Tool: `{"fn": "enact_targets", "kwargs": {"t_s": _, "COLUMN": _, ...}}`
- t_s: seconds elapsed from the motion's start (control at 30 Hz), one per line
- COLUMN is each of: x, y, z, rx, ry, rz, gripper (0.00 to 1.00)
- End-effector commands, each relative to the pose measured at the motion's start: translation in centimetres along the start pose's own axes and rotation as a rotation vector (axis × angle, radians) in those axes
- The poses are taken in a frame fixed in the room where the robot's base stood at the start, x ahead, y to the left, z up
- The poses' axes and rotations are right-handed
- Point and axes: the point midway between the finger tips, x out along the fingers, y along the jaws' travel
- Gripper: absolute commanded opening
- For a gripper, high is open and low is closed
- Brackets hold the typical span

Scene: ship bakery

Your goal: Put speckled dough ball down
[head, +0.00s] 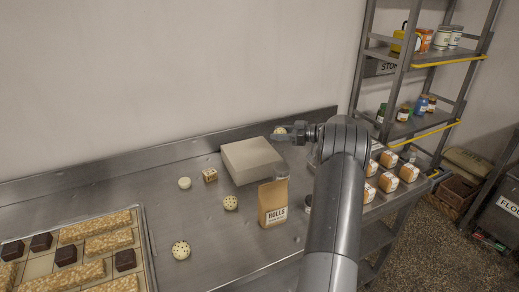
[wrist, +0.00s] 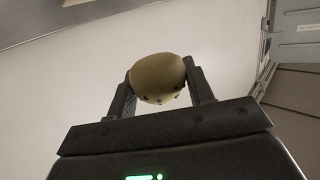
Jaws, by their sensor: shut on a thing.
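My gripper (head: 281,134) is shut on a speckled dough ball (wrist: 158,76), pale with a few dark spots along its lower side. In the wrist view the ball sits between the two fingertips (wrist: 160,90). In the head view the held ball (head: 280,130) shows small, in front of the wall, above and behind the right back corner of a pale box (head: 252,162). Its height over the counter is hard to tell. Two other speckled balls lie on the steel counter (head: 215,245), one in the middle (head: 231,203) and one nearer (head: 181,250).
A paper bag labelled ROLLS (head: 273,205) stands in front of the box. A tray (head: 148,255) of bars and dark squares is at left. Several packaged loaves (head: 388,159) stand right of my arm.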

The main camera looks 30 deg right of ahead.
Motion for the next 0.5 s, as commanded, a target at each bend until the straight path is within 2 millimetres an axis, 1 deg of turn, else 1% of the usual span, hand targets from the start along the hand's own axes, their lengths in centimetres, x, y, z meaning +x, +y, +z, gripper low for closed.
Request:
{"fn": "enact_targets", "kwargs": {"t_s": 0.03, "x": 1.4, "y": 0.1, "z": 0.6, "rx": 0.002, "ry": 0.001, "rz": -0.003, "gripper": 0.25}}
{"fn": "enact_targets", "kwargs": {"t_s": 0.1, "x": 3.2, "y": 0.2, "z": 1.3, "rx": 0.002, "ry": 0.0, "rz": -0.003, "gripper": 0.25}}
{"fn": "enact_targets", "kwargs": {"t_s": 0.23, "x": 5.8, "y": 0.6, "z": 2.4, "rx": 0.0, "ry": 0.0, "rz": -0.002, "gripper": 0.25}}
{"fn": "enact_targets", "kwargs": {"t_s": 0.33, "x": 7.1, "y": 0.7, "z": 3.0, "rx": 0.0, "ry": -0.001, "rz": -0.001, "gripper": 0.25}}
{"fn": "enact_targets", "kwargs": {"t_s": 0.5, "x": 7.8, "y": 0.8, "z": 3.5, "rx": 0.0, "ry": 0.0, "rz": 0.0, "gripper": 0.25}}
